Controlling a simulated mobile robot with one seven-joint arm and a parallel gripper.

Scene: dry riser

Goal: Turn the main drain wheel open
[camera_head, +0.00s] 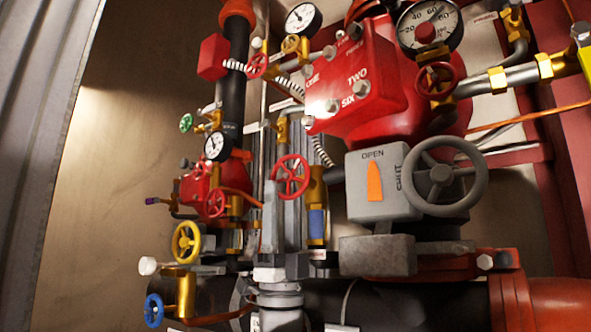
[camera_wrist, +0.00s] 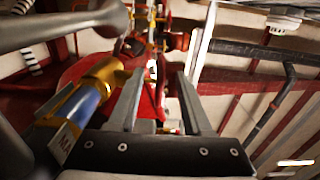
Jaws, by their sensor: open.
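A red spoked handwheel (camera_head: 291,176) stands near the middle of the head view, beside a brass valve body with a blue band (camera_head: 317,222). It is likely the main drain wheel. My gripper (camera_head: 281,188) points upward from below, its fingers at the wheel. In the wrist view my gripper (camera_wrist: 160,74) is open, with red, wheel-like parts showing between and beyond the fingers. The blue-banded brass body (camera_wrist: 88,102) is close to the left finger, with a partly cut-off tag starting "MA" (camera_wrist: 66,142). I cannot tell whether the fingers touch the wheel.
A large grey handwheel (camera_head: 440,176) and a grey OPEN/SHUT indicator box (camera_head: 375,182) stand close on the right. A red valve body (camera_head: 355,85) is above. Yellow (camera_head: 186,241) and blue (camera_head: 153,311) wheels are at left. Pipes crowd the space; the far-left wall area is clear.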

